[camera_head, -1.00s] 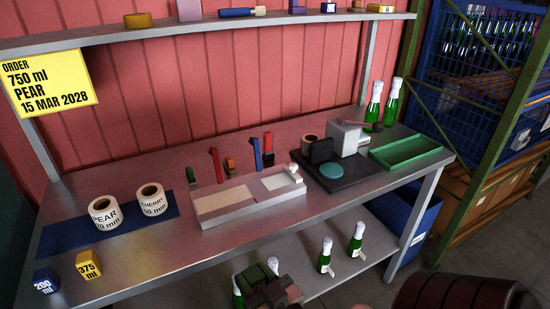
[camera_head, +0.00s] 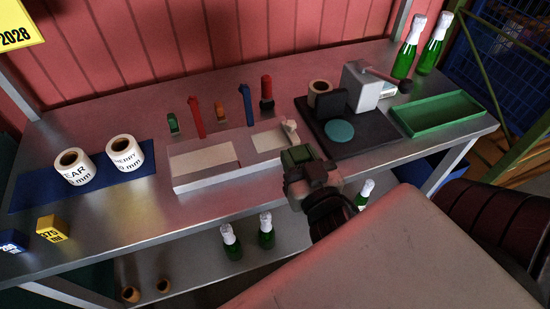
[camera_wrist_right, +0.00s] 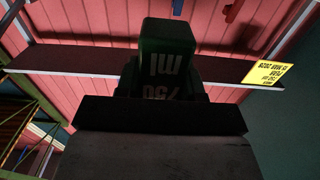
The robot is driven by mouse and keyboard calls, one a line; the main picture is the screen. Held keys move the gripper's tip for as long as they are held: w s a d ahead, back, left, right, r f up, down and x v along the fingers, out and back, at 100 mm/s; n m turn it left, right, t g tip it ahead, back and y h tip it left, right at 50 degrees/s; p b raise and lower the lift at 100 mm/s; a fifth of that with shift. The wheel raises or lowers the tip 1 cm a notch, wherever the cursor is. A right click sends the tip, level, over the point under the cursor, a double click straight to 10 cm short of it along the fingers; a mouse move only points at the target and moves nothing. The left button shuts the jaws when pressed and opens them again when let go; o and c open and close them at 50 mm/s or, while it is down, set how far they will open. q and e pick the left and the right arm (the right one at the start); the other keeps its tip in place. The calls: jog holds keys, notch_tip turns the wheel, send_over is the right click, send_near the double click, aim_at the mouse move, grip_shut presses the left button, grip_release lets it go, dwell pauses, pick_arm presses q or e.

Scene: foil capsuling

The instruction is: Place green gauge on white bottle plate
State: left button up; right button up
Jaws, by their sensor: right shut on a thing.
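My right gripper (camera_head: 312,174) is shut on the green gauge (camera_head: 297,155), a dark green block. In the right wrist view the gauge (camera_wrist_right: 167,50) fills the upper middle and shows "750 ml" upside down. In the head view the gripper and gauge are at the front right edge of the pale tray (camera_head: 215,180). I cannot tell how high they are above it. The tray has a beige pad on its left and a whitish plate (camera_head: 268,141) on its right, partly beside a white knob (camera_head: 290,129). My left gripper is not in view.
Red and blue upright tools (camera_head: 246,105) stand behind the tray. A black base with a teal disc (camera_head: 340,131) and a green tray (camera_head: 440,112) are to the right. Label rolls (camera_head: 74,165), a yellow gauge (camera_head: 52,228) and a blue gauge (camera_head: 12,242) are at left.

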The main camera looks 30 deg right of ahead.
jog(key=shift+w+a+f+b, duration=0.15)
jog(key=shift+w+f+b, duration=0.65)
jog(key=shift+w+f, duration=0.2)
jog(key=w, duration=0.1)
jog(key=w+f, duration=0.1)
jog(key=w+a+p, duration=0.1)
jog(key=shift+w+f, duration=0.25)
jog(key=shift+w, duration=0.15)
jog(key=shift+w+f, duration=0.15)
jog(key=shift+w, duration=0.1)
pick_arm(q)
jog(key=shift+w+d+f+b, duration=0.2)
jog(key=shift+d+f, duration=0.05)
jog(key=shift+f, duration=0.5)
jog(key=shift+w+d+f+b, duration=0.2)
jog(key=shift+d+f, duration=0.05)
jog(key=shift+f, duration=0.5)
pick_arm(e)
jog(key=shift+f, duration=2.05)
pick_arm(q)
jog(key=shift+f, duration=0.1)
pick_arm(e)
jog(key=shift+f, duration=0.1)
jog(key=shift+f, duration=0.2)
jog(key=o, duration=0.9)
jog(key=shift+r, duration=0.1)
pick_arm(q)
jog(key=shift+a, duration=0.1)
